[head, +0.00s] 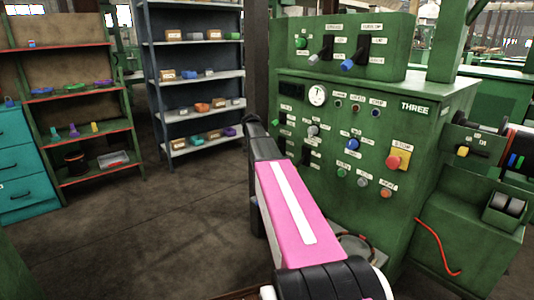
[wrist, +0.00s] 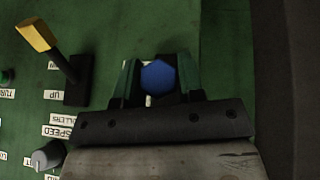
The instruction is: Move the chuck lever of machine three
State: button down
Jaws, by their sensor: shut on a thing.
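Machine three (head: 346,180) is the green cabinet with a panel of labelled buttons, dials and levers, marked THREE at its upper right. In the wrist view my gripper (wrist: 160,82) is shut on a lever with a blue hexagonal end (wrist: 158,76), one finger on each side of it. The label of this lever is hidden, so I cannot read whether it says chuck. In the head view my arm covers the panel's left edge, and my fingers cannot be made out there.
In the wrist view a yellow-ended lever (wrist: 36,36) stands left of my gripper, with a grey knob (wrist: 48,155) below. In the head view a red stop button (head: 394,162) is on the panel's right. Shelves (head: 196,75) stand at the back; the floor on the left is clear.

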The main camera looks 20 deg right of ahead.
jog(key=shift+w+d+r+g+y, duration=0.1)
jog(key=shift+r+g+y, duration=0.2)
jog(key=shift+r+y, duration=0.35)
jog(key=c, duration=0.7)
grip_release()
jog(key=shift+c, duration=0.2)
jog(key=v, duration=1)
jog(key=shift+r, duration=0.35)
